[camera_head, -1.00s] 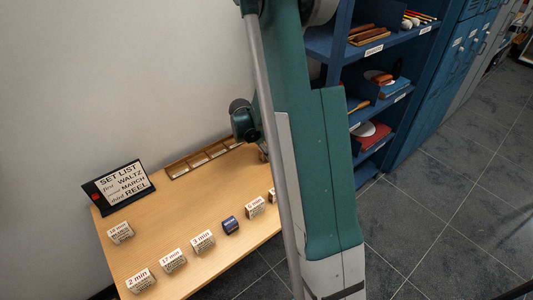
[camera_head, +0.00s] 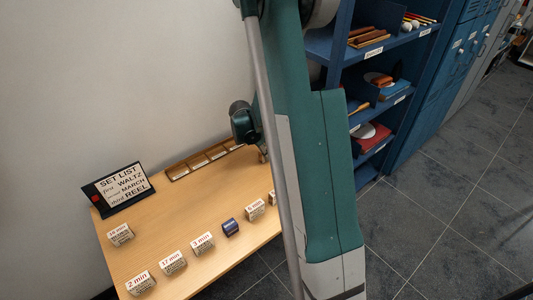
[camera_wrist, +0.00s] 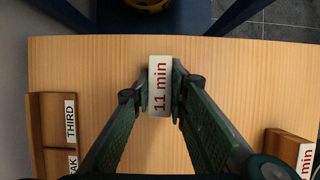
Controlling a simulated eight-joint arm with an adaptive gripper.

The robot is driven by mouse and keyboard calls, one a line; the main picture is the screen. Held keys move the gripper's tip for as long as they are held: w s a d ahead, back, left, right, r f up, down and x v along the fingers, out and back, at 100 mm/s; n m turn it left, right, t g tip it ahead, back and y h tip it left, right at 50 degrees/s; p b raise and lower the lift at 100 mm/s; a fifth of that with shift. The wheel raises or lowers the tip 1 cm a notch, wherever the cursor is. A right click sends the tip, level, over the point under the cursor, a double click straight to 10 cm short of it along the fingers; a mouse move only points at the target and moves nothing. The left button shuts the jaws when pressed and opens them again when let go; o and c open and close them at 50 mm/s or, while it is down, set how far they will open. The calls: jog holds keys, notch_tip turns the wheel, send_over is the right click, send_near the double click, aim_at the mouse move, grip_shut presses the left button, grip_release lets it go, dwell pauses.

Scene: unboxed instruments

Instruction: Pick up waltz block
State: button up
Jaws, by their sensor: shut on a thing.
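In the wrist view, my gripper (camera_wrist: 160,100) is shut on a block with a white "11 min" label (camera_wrist: 159,84). A fingertip presses on each side of it, above or at the wooden table; I cannot tell whether it is lifted. No dance name is legible on its visible face. In the head view my arm hides this block and most of the gripper. The set list sign (camera_head: 120,187) at the table's back left reads first WALTZ, second MARCH, third REEL.
Several labelled blocks stand along the front, such as "2 min" (camera_head: 140,282) and "3 min" (camera_head: 203,243), with a dark blue cylinder (camera_head: 230,227) among them. A wooden slotted tray (camera_head: 180,171) lies at the back; "THIRD" marks one slot. The table (camera_head: 170,220) is clear in the middle.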

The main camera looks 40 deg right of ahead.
jog(key=shift+r+p, duration=0.9)
jog(key=shift+r, duration=4.1)
